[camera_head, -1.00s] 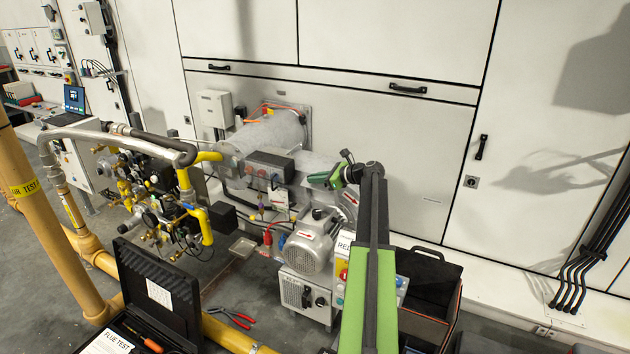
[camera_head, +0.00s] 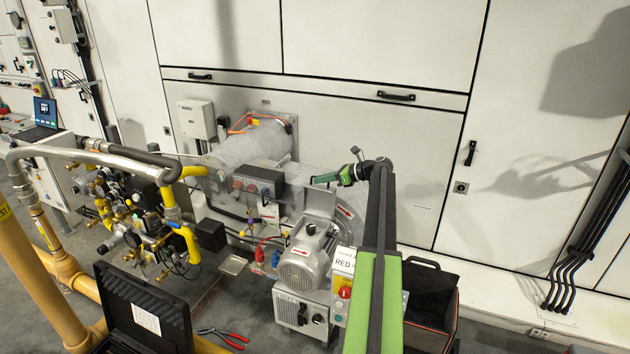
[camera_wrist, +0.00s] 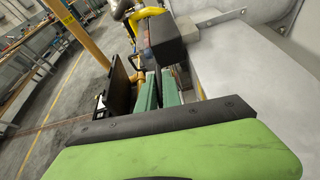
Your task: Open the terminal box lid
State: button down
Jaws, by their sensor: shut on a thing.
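A dark grey box (camera_head: 258,181) with reddish spots on its front sits on the burner in the head view; I take it as the terminal box. Its top looks flat. A dark box (camera_wrist: 168,38) also shows beyond my fingers in the wrist view. My gripper (camera_head: 318,181) is to the right of the box, above the fan housing, pointing left. Its green fingers (camera_wrist: 160,88) are close together in the wrist view. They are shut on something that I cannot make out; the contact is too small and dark. Whether the lid is raised cannot be told.
The grey motor (camera_head: 302,262) stands below my gripper. Yellow gas pipework (camera_head: 178,215) is at the left. An open black case (camera_head: 145,310) and red pliers (camera_head: 225,336) lie in front. The white wall panels (camera_head: 390,145) stand behind.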

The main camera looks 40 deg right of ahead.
dwell(0.3)
jog(key=c, duration=1.5)
grip_release()
jog(key=shift+w+a, duration=0.1)
jog(key=p+v, duration=0.6)
jog(key=v, duration=1.1)
jog(key=shift+r+p, duration=0.25)
jog(key=shift+p, duration=0.05)
